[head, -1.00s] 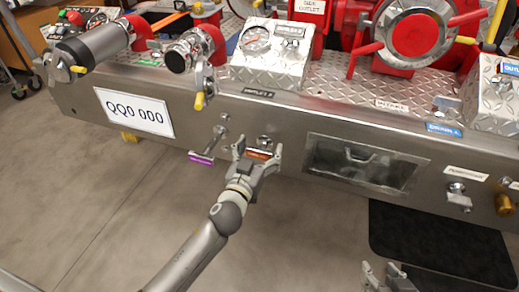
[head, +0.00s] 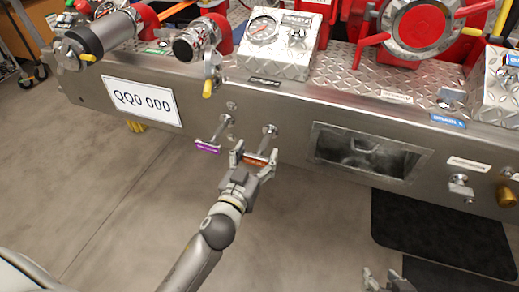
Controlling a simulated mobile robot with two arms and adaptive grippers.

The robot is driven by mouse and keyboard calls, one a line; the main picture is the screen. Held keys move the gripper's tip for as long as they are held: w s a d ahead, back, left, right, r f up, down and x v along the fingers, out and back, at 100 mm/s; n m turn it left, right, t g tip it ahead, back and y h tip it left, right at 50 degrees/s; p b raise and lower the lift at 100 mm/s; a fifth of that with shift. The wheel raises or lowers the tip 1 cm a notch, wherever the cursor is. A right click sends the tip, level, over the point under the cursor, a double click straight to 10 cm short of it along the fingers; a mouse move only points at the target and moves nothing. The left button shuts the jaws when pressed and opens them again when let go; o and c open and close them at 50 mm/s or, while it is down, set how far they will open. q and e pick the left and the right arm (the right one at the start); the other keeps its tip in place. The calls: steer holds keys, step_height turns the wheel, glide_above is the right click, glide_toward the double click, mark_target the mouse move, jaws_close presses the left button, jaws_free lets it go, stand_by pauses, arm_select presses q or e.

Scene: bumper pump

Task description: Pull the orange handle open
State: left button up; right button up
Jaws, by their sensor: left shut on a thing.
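The orange handle (head: 256,161) is a small T-shaped pull with an orange label, on a metal rod standing out from the steel bumper face. My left gripper (head: 255,160) is shut around it, one finger on each side. The handle is out from the panel, with its rod showing between the bumper and the gripper. A like handle with a purple label (head: 207,147) stands out just to the left and is apart from my gripper. My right gripper (head: 385,280) is only partly in view at the bottom edge, away from the bumper; its fingertips look apart, with nothing between them.
The steel bumper (head: 290,122) spans the view, with a recessed pocket (head: 365,152) to the right of the handle. A white number plate (head: 142,100) is at the left. Gauges and red valves sit above. The floor in front is clear, with a black mat (head: 440,230) at right.

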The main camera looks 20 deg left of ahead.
arm_select(q)
steer(key=shift+s+d+f, duration=0.1)
steer(key=shift+f, duration=0.1)
steer(key=o, duration=1.2)
steer(key=shift+c, duration=0.2)
steer(key=o, duration=0.3)
steer(key=shift+s+r, duration=0.2)
steer(key=shift+w, duration=0.1)
steer(key=s, duration=1.2)
steer(key=shift+a, duration=0.3)
